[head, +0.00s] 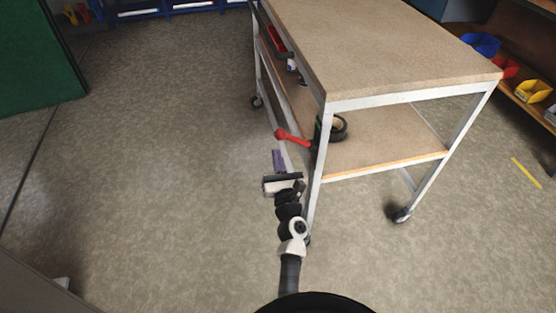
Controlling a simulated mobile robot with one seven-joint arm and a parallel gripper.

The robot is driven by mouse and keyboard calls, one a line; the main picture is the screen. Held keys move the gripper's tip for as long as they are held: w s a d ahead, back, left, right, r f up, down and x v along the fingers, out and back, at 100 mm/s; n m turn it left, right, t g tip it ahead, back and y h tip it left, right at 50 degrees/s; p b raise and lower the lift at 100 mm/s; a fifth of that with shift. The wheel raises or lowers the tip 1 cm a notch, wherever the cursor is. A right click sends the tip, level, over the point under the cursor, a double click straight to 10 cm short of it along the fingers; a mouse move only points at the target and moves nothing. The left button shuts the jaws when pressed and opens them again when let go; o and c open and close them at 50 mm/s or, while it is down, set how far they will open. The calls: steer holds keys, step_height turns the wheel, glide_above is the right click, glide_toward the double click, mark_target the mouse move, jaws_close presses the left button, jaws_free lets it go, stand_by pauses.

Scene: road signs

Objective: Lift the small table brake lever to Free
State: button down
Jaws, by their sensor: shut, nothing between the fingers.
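The small table (415,97) is a wheeled cart with a tan top, a pale metal frame and a lower shelf. Its brake lever (293,138) is red with a rounded knob at its left end. The knob end looks slightly higher than the leg end. My gripper (279,161) is shut and empty, just below the lever in the picture. Whether it touches the lever cannot be told. Any Free marking is too small to see.
A black tape roll (338,128) sits on the lower shelf near the leg. A caster (401,215) stands at the front right. A green panel (35,60) is at the left. Coloured bins (533,91) stand on a right shelf. Floor left of the cart is clear.

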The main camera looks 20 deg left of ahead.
steer(key=shift+w+d+r+m+t+h+p, duration=0.15)
steer(key=shift+r+m+h+p, duration=0.2)
steer(key=shift+r+m+p, duration=0.35)
steer(key=shift+w+d+r+m+t+h+p, duration=0.15)
steer(key=shift+r+m+h+p, duration=0.25)
steer(key=shift+r+m, duration=0.6)
steer(key=shift+d+f, duration=0.1)
